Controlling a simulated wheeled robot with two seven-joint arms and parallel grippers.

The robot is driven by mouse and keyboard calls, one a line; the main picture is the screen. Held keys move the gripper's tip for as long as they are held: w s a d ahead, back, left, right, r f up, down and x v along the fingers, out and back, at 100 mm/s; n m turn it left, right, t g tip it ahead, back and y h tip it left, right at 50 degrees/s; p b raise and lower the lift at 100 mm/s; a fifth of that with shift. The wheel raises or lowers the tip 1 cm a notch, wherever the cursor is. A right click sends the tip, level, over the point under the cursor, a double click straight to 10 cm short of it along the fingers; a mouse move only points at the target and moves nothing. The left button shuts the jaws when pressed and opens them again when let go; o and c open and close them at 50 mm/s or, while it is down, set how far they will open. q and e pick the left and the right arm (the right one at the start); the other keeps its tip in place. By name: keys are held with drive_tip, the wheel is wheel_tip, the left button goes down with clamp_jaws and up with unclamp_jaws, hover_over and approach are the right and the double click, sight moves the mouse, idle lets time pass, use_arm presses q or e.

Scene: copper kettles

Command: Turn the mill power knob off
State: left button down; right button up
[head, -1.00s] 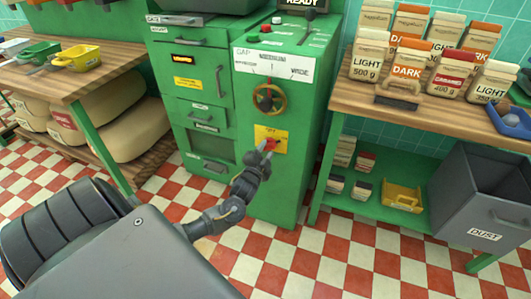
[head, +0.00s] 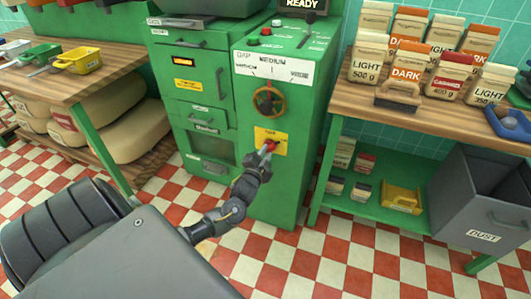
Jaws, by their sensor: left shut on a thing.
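The green mill (head: 290,190) stands in the middle of the head view. A red power knob (head: 270,145) sits on a yellow plate (head: 262,133) on its front, partly hidden by my gripper. My left gripper (head: 267,149) is shut on the red knob, its arm reaching up from the lower left. I cannot tell the knob's exact angle. Above it is a round dark dial with a brass rim (head: 268,102), under a white scale label (head: 272,69). My right gripper is not in view.
A wooden table with yellow (head: 78,60) and green trays is at the left, large sacks below it. A shelf with flour bags (head: 407,60) and a brush (head: 398,97) is at the right. A grey dust bin (head: 480,200) stands at the lower right. The checkered floor in front is clear.

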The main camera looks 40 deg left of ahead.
use_arm(q)
drive_tip(key=n+p, duration=0.2)
drive_tip(key=n, duration=0.3)
drive_tip(key=shift+r+p, duration=0.1)
drive_tip(key=shift+p, duration=0.2)
drive_tip(key=n+p, duration=0.1)
drive_tip(key=n, duration=0.4)
drive_tip(key=shift+n+p, duration=0.3)
drive_tip(key=shift+p, duration=0.1)
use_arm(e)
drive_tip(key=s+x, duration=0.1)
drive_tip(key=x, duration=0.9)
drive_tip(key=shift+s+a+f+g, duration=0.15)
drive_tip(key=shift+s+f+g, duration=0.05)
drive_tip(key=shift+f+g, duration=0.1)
use_arm(q)
drive_tip(key=c, duration=1.3)
unclamp_jaws()
drive_tip(key=shift+s+d, duration=0.1)
drive_tip(key=shift+s, duration=0.15)
drive_tip(key=p+v, duration=0.1)
drive_tip(key=v, duration=0.9)
drive_tip(key=shift+s+d, duration=0.1)
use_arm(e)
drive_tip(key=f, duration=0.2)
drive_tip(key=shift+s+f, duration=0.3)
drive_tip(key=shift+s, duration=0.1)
